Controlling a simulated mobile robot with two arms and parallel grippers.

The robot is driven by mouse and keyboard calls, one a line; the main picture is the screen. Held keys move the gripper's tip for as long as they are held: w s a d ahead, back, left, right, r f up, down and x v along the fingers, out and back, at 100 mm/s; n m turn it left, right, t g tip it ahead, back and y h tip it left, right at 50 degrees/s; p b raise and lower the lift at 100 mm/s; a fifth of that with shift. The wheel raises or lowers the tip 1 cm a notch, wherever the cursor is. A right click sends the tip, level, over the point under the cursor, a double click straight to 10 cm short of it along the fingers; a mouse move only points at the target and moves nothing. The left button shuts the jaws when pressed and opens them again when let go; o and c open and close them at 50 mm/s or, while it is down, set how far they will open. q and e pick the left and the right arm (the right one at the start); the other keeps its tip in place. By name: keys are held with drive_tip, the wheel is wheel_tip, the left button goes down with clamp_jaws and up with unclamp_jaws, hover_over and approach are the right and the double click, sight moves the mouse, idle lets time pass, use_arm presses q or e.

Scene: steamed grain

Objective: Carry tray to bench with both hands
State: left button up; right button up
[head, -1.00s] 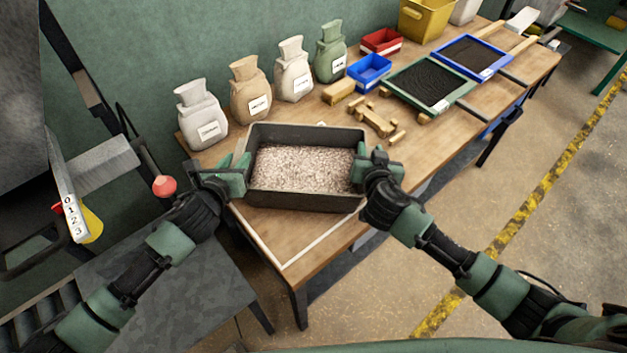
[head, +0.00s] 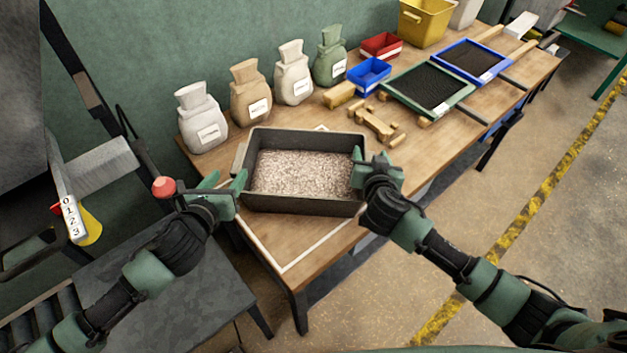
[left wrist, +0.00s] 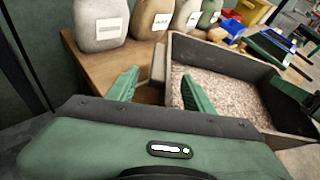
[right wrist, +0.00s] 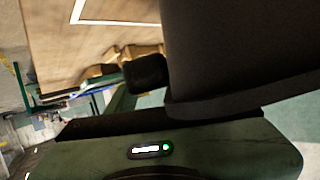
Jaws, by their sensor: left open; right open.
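The dark tray (head: 305,206) of pale grain (head: 305,172) rests on the wooden bench (head: 330,235), partly over a white outline. My left gripper (head: 226,190) is open just off the tray's left end. The left wrist view shows its two green fingers (left wrist: 160,92) apart, with the tray's pale side handle (left wrist: 158,62) just beyond them. My right gripper (head: 374,168) is open at the tray's right end, close against it. In the right wrist view the tray wall (right wrist: 235,50) fills much of the picture; whether a handle lies between the fingers is hidden.
Several labelled sacks (head: 250,97) stand along the wall behind the tray. A blue bin (head: 369,74), a red bin (head: 381,46), wooden pieces (head: 376,124) and a green-framed screen (head: 428,92) lie to the right. A red knob (head: 163,188) is near my left arm.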

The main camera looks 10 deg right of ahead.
drive_tip(key=shift+s, duration=0.15)
use_arm(q)
drive_tip(key=shift+s+a+r, duration=0.1)
drive_tip(key=shift+s+r, duration=0.15)
drive_tip(key=shift+s, duration=0.3)
use_arm(e)
drive_tip(key=v, duration=1.1)
drive_tip(key=shift+s+r, duration=0.15)
drive_tip(key=shift+s, duration=0.2)
